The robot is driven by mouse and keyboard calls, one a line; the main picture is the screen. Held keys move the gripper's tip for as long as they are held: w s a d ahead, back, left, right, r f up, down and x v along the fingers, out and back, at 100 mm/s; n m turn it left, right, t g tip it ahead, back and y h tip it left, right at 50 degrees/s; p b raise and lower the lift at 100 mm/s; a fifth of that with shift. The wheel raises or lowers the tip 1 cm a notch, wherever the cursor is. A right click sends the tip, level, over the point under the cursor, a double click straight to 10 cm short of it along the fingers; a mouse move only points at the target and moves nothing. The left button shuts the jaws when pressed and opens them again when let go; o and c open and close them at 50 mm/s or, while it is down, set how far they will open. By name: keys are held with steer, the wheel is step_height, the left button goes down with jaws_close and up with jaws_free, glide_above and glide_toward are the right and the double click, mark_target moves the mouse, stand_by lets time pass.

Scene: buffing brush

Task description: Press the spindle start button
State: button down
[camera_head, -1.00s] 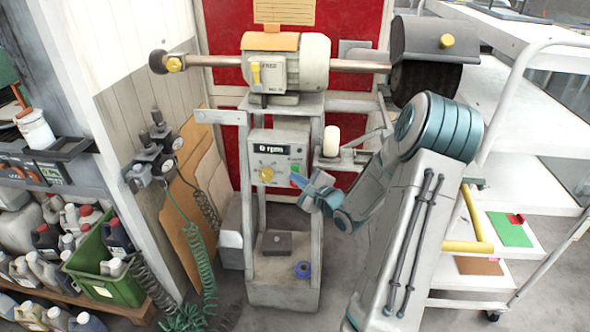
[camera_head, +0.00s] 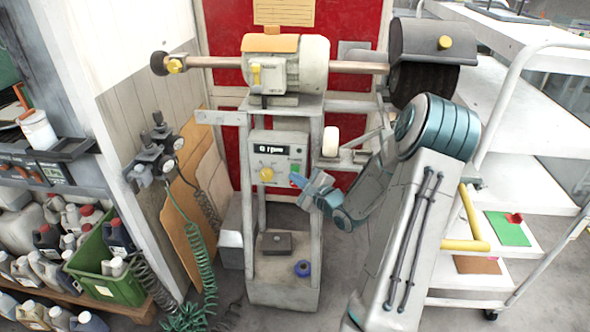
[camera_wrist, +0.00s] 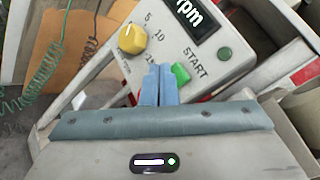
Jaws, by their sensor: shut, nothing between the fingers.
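The spindle start button is a green square button (camera_wrist: 180,73) beside the word START on the grey control box (camera_head: 272,150). In the head view the green button (camera_head: 295,169) shows just above my gripper's tips. My gripper (camera_head: 297,180) is shut and empty, with its blue fingers pointing at the panel. In the wrist view the closed fingertips (camera_wrist: 158,70) lie just left of the green button. I cannot tell whether they touch the panel. The display (camera_head: 272,149) reads 0 rpm.
A yellow dial (camera_wrist: 131,39) sits left of the button, and a round dark green button or lamp (camera_wrist: 224,54) sits to the upper right. The motor (camera_head: 290,65) with its shaft is above the box. A white cart (camera_head: 540,130) stands at right.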

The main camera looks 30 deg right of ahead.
steer(key=shift+w+d+r+p, duration=0.2)
steer(key=shift+w+r+p, duration=0.05)
steer(key=shift+r, duration=0.25)
steer(key=shift+w+d+r+p, duration=0.2)
steer(key=shift+w+r+p, duration=0.05)
steer(key=shift+r, duration=0.25)
steer(key=shift+f, duration=0.1)
steer(key=shift+s+a+f+p, duration=0.35)
steer(key=shift+s+a, duration=0.25)
steer(key=shift+s, duration=0.35)
steer(key=shift+s+a+f+p, duration=0.2)
steer(key=shift+s+a+f, duration=0.15)
steer(key=shift+s+a, duration=0.4)
steer(key=shift+s+d, duration=0.15)
